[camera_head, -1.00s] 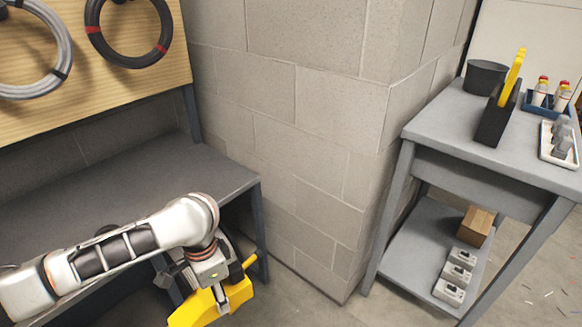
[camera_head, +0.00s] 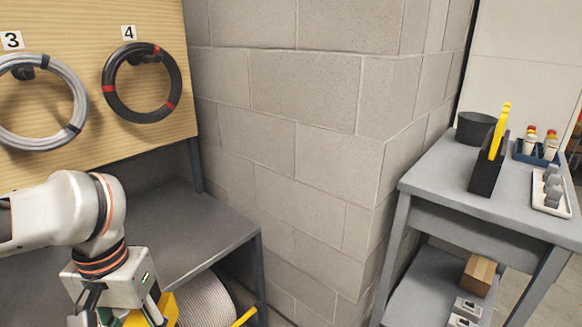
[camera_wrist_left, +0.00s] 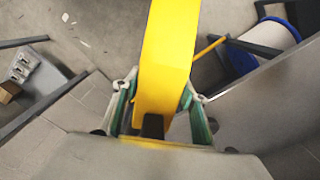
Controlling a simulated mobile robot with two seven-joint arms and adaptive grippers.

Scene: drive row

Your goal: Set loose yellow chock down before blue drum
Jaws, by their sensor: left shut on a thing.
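My left gripper (camera_head: 133,318) is low at the left of the head view, shut on the yellow chock (camera_head: 160,312), which is mostly cut off there. In the left wrist view the chock (camera_wrist_left: 168,50) stands out large between the gripper's two green-padded fingers (camera_wrist_left: 162,105). A drum with a blue rim and pale winding (camera_wrist_left: 272,45) lies at the upper right of that view, apart from the chock. A pale wound drum (camera_head: 205,300) shows under the bench in the head view; its rim colour is hard to tell. My right gripper is not in view.
A grey bench (camera_head: 190,225) stands beside the gripper, below a board with hanging cable rings (camera_head: 140,85). A yellow bar (camera_head: 245,317) shows near the drum. A block wall (camera_head: 310,150) and a grey table (camera_head: 440,190) stand to the right. Floor (camera_wrist_left: 95,35) shows clear in the wrist view.

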